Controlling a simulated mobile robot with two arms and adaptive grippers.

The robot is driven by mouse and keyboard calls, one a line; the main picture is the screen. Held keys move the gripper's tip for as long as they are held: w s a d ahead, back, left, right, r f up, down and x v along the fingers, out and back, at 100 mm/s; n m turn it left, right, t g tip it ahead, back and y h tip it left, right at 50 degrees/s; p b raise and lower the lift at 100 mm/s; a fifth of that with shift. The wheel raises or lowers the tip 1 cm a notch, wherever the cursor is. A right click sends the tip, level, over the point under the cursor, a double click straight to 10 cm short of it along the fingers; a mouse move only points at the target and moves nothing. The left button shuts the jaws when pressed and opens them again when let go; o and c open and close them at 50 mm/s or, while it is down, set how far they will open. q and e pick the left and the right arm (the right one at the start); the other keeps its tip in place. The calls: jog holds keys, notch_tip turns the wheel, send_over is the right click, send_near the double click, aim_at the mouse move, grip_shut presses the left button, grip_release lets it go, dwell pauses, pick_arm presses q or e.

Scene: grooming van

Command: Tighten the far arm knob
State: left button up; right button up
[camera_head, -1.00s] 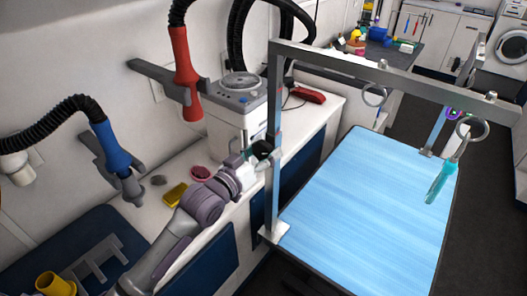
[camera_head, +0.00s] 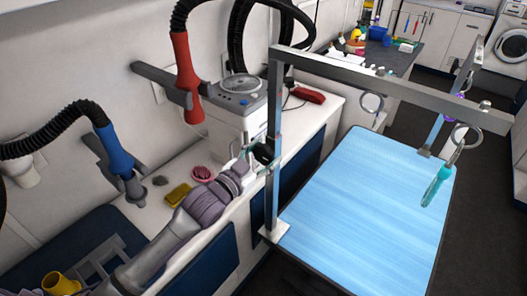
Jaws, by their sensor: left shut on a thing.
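The grey metal grooming arm (camera_head: 395,88) spans the blue table from an upright post (camera_head: 273,190) on its left side to a second post (camera_head: 440,128) at the far right. My left gripper (camera_head: 265,154) is at the left post, about halfway up, with its jaws shut. The small dark knob at that post is mostly hidden behind the fingers, so I cannot tell how tight it is. My right gripper is not in view.
The blue table top (camera_head: 365,205) is clear. Red (camera_head: 188,75) and blue (camera_head: 118,160) dryer nozzles are on the left wall. A yellow sponge (camera_head: 178,194) and pink brush (camera_head: 203,173) lie on the counter.

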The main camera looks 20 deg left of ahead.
pick_arm(q)
jog(key=m+p, duration=0.1)
jog(key=m, duration=0.3)
jog(key=shift+r+m, duration=0.1)
jog(key=shift+m, duration=0.3)
jog(key=m, duration=0.4)
jog(key=shift+m+p, duration=0.3)
jog(key=shift+p, duration=0.1)
jog(key=m, duration=0.4)
jog(key=shift+m+p, duration=0.5)
jog(key=shift+m, duration=1.8)
jog(key=o, duration=1.1)
jog(key=shift+o, duration=0.2)
